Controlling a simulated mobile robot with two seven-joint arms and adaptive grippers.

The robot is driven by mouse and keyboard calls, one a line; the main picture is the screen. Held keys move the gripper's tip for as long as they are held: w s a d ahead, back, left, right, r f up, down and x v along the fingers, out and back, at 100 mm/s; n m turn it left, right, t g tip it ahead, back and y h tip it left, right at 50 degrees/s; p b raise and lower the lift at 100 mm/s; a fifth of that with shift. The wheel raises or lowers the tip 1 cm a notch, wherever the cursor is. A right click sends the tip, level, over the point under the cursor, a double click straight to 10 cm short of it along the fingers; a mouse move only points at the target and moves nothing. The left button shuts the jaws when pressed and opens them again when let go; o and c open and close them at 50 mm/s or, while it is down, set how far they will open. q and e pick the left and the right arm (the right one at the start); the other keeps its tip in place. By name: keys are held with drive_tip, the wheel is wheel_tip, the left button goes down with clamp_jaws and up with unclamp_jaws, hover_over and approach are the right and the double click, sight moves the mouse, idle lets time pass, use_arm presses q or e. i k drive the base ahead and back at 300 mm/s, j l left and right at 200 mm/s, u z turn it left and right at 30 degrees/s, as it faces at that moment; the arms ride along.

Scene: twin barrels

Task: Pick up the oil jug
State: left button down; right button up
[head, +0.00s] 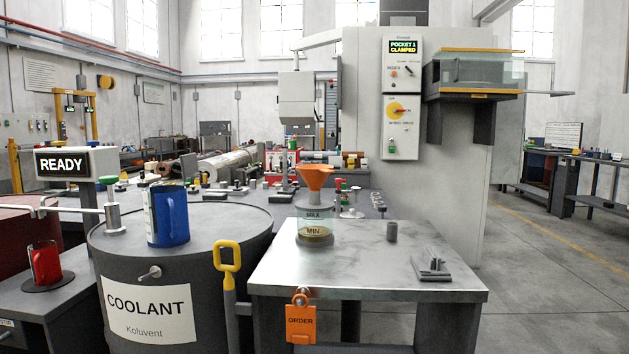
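Two jugs are in view, and no readable label tells which is the oil jug. A blue jug (172,215) with a handle and a pale label on its left side stands upright on the lid of the grey coolant barrel (112,262). A smaller red jug (46,263) stands upright on a dark round pad (60,283) at the far left. Neither of my grippers is in view.
A yellow-handled tool (227,257) stands before the barrel. A READY sign (62,164) rises behind the red jug.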

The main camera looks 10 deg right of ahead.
sight(45, 258)
drive_tip(key=i+j+z, duration=0.25)
drive_tip(key=j, duration=0.85)
drive_tip(key=j+z, duration=0.25)
drive_tip(key=j, duration=0.8)
